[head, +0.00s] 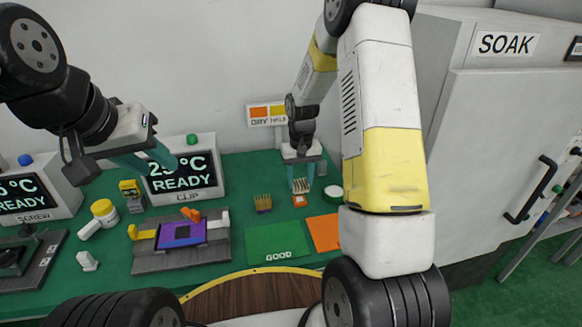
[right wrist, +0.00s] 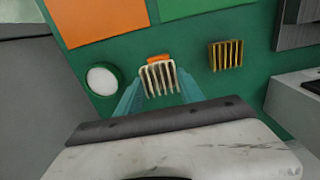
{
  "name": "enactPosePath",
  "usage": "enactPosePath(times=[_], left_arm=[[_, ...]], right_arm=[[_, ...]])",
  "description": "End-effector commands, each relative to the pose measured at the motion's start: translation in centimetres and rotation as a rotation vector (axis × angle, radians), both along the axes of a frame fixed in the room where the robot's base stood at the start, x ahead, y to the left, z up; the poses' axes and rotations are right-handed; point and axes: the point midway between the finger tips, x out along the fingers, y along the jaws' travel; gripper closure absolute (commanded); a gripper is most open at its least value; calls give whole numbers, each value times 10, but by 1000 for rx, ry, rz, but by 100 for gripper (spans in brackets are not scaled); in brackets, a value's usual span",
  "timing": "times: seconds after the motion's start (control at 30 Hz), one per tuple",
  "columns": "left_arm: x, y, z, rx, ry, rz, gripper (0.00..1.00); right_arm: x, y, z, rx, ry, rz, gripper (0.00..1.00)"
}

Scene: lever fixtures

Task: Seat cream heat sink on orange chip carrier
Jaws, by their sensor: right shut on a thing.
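The cream heat sink (head: 302,185) is finned and sits between the teal fingers of my right gripper (head: 304,176) near the back right of the green bench. The gripper is shut on it. The heat sink also shows in the right wrist view (right wrist: 159,78), fins toward the camera. The orange chip carrier (head: 299,202) shows just below the heat sink, and its edge shows past the heat sink in the right wrist view (right wrist: 158,59). Whether the two touch I cannot tell. My left gripper (head: 148,158) is open and empty, in front of the CLIP display.
A gold heat sink (head: 263,203) stands left of the carrier. A round white-and-green pot (head: 333,193) is to its right. A green GOOD mat (head: 275,240) and an orange mat (head: 325,232) lie in front. A clip fixture (head: 182,235) is further left.

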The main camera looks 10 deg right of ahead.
Motion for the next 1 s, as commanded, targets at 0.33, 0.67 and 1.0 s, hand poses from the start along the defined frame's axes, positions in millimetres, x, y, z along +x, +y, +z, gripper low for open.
enactPosePath(times=[0.33,0.67,1.0], left_arm=[[0,0,0,0,0,0,64],[0,0,0,0,0,0,64],[0,0,0,0,0,0,64]], right_arm=[[0,0,-1,0,0,0,96],[0,0,-11,0,0,0,96],[0,0,-15,0,0,0,96]])
